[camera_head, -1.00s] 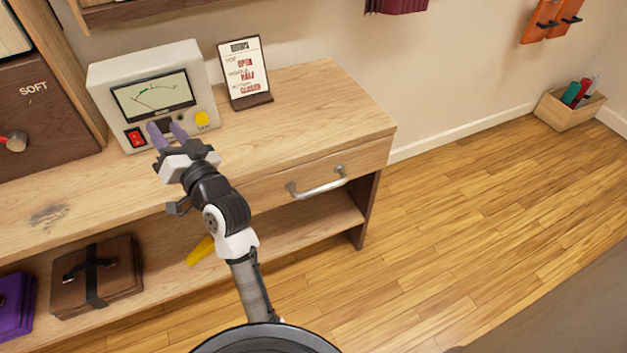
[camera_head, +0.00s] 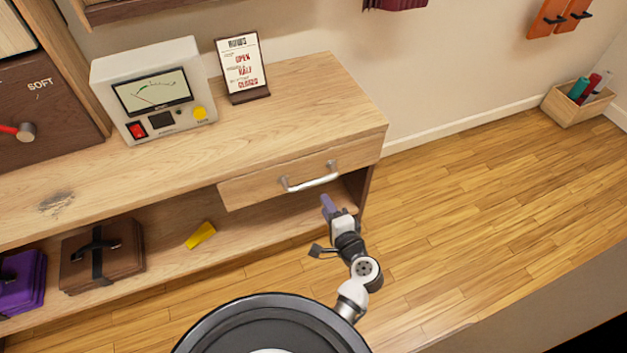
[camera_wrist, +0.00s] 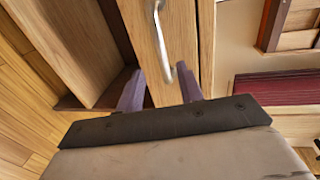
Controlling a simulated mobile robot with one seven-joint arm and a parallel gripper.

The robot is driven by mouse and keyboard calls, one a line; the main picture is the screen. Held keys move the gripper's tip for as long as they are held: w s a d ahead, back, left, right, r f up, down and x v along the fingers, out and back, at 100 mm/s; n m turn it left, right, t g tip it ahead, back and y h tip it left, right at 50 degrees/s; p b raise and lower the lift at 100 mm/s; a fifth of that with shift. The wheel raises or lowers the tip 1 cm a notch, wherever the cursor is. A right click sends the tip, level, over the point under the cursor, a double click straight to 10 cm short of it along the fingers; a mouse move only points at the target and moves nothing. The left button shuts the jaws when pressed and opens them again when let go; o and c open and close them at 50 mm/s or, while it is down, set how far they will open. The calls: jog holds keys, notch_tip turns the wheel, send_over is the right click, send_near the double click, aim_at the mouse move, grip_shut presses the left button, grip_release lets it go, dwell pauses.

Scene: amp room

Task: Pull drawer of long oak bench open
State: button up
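The long oak bench (camera_head: 290,95) runs along the wall. Its drawer (camera_head: 250,188) is under the right end of the top, and its front looks closed or nearly so. A silver bar handle (camera_head: 311,183) is on the drawer front; it also shows in the wrist view (camera_wrist: 161,40). My gripper (camera_head: 328,203) is just below and in front of the handle's right end. In the wrist view the two purple fingers of my gripper (camera_wrist: 160,88) are apart, with the handle ahead and nothing held. Whether a finger touches the handle I cannot tell.
A meter box (camera_head: 150,90) and a sign (camera_head: 242,65) stand on the bench top. A yellow object (camera_head: 201,235) and a brown case (camera_head: 103,258) are on the lower shelf (camera_head: 170,270).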

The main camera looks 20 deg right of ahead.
aim_at(313, 181)
jog(key=w, duration=0.3)
jog(key=w+f+p, duration=0.1)
jog(key=w, duration=0.3)
jog(key=w+f+p, duration=0.1)
jog(key=w, duration=0.2)
jog(key=shift+w+a, duration=0.15)
jog(key=shift+w, duration=0.2)
grip_shut()
